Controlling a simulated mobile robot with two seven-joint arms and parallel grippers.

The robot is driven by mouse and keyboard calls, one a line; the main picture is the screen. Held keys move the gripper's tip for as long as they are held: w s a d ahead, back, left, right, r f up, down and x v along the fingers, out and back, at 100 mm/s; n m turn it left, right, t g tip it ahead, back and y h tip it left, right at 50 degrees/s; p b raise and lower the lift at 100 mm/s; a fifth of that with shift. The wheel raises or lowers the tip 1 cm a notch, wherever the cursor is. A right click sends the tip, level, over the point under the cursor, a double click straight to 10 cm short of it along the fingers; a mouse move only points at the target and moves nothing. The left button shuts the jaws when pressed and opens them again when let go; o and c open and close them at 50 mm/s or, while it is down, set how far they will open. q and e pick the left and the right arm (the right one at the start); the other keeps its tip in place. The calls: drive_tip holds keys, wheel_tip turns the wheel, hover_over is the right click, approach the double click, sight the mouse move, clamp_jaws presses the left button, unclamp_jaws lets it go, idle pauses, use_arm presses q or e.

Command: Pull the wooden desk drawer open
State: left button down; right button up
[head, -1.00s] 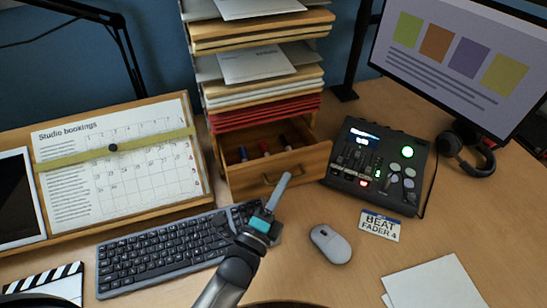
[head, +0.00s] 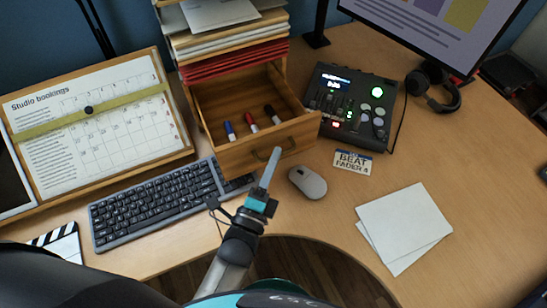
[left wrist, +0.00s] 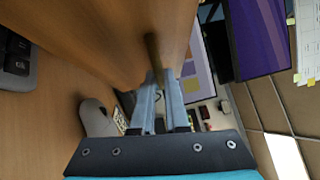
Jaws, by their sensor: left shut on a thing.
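The wooden desk drawer (head: 256,152) sits at the bottom of the paper organizer and is pulled well out, its inside showing. Its curved handle (head: 258,157) is on the front panel. My left gripper (head: 270,166) is at this handle, shut on it. In the left wrist view the handle (left wrist: 152,50) runs down between the fingertips (left wrist: 161,84), in front of the drawer front (left wrist: 110,35). Inside the drawer lie a blue marker (head: 230,131), a red marker (head: 251,122) and a dark marker (head: 272,114). My right gripper is not in view.
A keyboard (head: 155,208) lies left of the drawer, close to its front corner. A mouse (head: 308,182) lies just right of the gripper. A mixer (head: 350,108) stands right of the drawer. The desk's curved front edge and open floor are below.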

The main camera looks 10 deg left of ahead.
use_arm(q)
drive_tip(key=c, duration=1.3)
unclamp_jaws()
drive_tip(key=o, duration=0.4)
drive_tip(key=shift+c, duration=0.2)
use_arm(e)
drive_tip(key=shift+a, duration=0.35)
use_arm(q)
drive_tip(key=v, duration=1.5)
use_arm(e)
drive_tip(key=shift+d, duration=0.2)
use_arm(q)
drive_tip(key=shift+s+a, duration=0.1)
drive_tip(key=shift+s, duration=0.05)
